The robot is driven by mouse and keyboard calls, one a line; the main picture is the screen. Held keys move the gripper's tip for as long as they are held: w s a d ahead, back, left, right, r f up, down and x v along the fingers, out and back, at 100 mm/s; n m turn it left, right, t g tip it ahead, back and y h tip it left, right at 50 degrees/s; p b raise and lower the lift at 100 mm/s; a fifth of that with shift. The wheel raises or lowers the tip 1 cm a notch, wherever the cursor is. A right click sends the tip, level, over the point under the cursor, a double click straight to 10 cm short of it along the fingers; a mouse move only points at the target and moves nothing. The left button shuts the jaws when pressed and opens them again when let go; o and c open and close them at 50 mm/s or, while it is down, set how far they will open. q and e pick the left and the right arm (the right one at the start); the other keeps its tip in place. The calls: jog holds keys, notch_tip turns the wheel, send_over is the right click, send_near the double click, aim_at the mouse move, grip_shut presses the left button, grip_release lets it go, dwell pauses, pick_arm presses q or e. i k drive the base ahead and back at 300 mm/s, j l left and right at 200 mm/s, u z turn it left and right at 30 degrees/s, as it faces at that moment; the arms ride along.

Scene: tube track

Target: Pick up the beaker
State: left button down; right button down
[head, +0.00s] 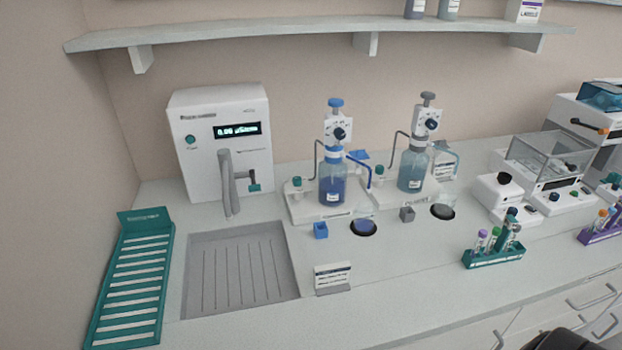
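Two small clear vessels that look like beakers stand on dark round pads on the counter. One, with a bluish tint, is the left beaker (364,226), in front of the dispenser bottle with dark blue liquid. The other is the right beaker (446,208), in front of the bottle with paler blue liquid. Both are small and faint, so their rims and contents are hard to make out. No gripper fingers show. A dark rounded shape, perhaps part of my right arm, cuts into the bottom right edge.
The blue dispenser bottle (332,184) and paler dispenser bottle (412,170) stand behind the beakers. Small blue block (320,230), grey block (407,214), label stand (333,279) and green tube rack (493,256) are nearby. The front counter between label stand and rack is clear.

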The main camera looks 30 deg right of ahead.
aim_at(365, 210)
jog(key=z, duration=1.35)
jog(key=l, duration=0.1)
